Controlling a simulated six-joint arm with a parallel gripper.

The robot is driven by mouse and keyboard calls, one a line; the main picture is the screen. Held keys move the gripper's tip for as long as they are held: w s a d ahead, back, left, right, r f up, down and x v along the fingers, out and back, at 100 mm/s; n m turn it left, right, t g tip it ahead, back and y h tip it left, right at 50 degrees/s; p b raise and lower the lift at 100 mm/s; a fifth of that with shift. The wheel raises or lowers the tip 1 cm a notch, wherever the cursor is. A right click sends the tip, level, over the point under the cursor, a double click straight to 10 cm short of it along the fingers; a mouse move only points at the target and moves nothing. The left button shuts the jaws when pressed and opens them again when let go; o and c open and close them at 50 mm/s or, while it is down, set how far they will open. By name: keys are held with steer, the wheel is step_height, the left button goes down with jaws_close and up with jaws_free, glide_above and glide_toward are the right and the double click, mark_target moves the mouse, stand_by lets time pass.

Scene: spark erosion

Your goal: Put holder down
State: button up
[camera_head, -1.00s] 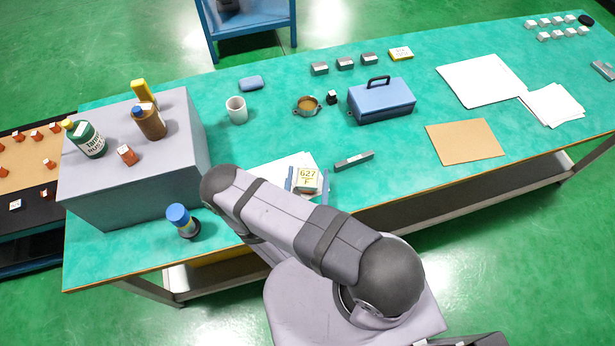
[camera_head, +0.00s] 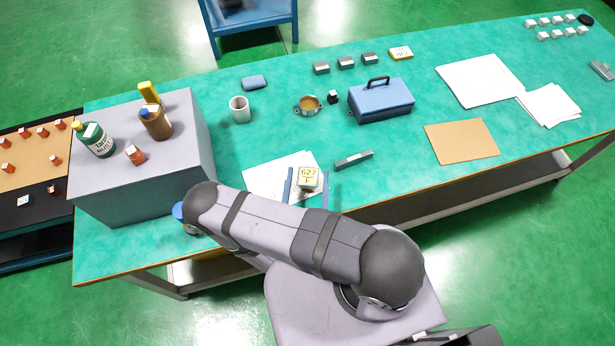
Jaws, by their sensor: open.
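The holder (camera_head: 308,177), with a pale top face marked 627 and F, sits at the right edge of white paper sheets on the green bench. A small dark reddish part shows below its label. My gripper (camera_head: 308,192) is open, with one blue finger left of the holder and one to its right. The fingers look apart from it. My arm hides the rest of the gripper, and contact under the holder cannot be told.
A grey bar (camera_head: 353,159) lies right of the holder. A grey block (camera_head: 150,195) with bottles and a small red holder (camera_head: 136,155) stands left. A blue-capped bottle (camera_head: 181,212) is partly behind my arm. A blue toolbox (camera_head: 382,102) and a cup (camera_head: 240,109) stand farther back.

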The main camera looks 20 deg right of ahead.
steer(key=shift+r+p, duration=1.1)
steer(key=shift+r, duration=0.65)
